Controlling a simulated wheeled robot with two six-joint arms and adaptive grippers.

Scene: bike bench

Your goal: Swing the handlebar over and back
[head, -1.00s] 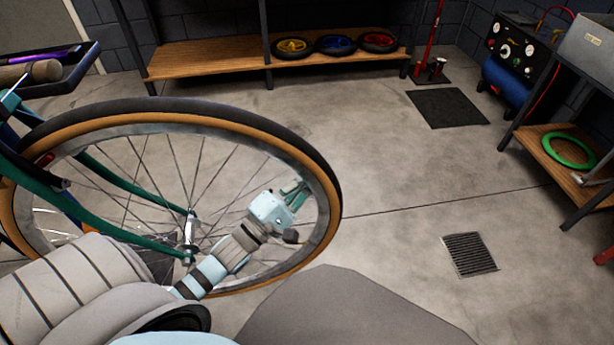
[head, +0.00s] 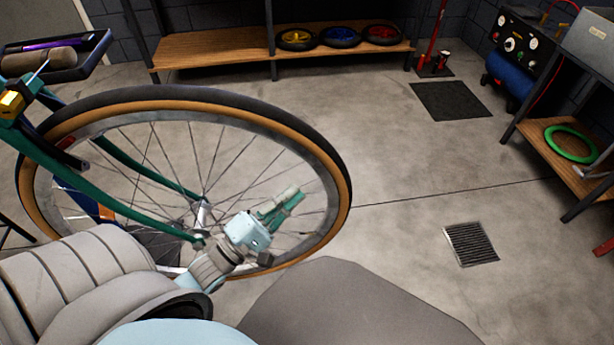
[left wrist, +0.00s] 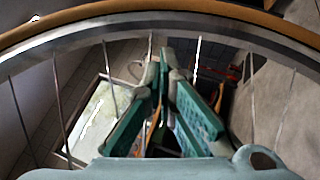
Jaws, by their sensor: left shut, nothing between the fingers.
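The bike's front wheel (head: 335,165), with a tan and black tyre, and its teal fork (head: 150,205) fill the left of the head view. My left gripper (head: 283,204) is shut and empty, seen in front of the lower right spokes, well away from the grip. In the left wrist view its fingers (left wrist: 166,70) converge, with rim and spokes beyond; I cannot tell whether they touch. My right gripper is not in view.
A wooden shelf (head: 215,48) with small coloured wheels is at the back. A compressor (head: 512,55) and a rack (head: 560,165) stand at right. The floor between is free.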

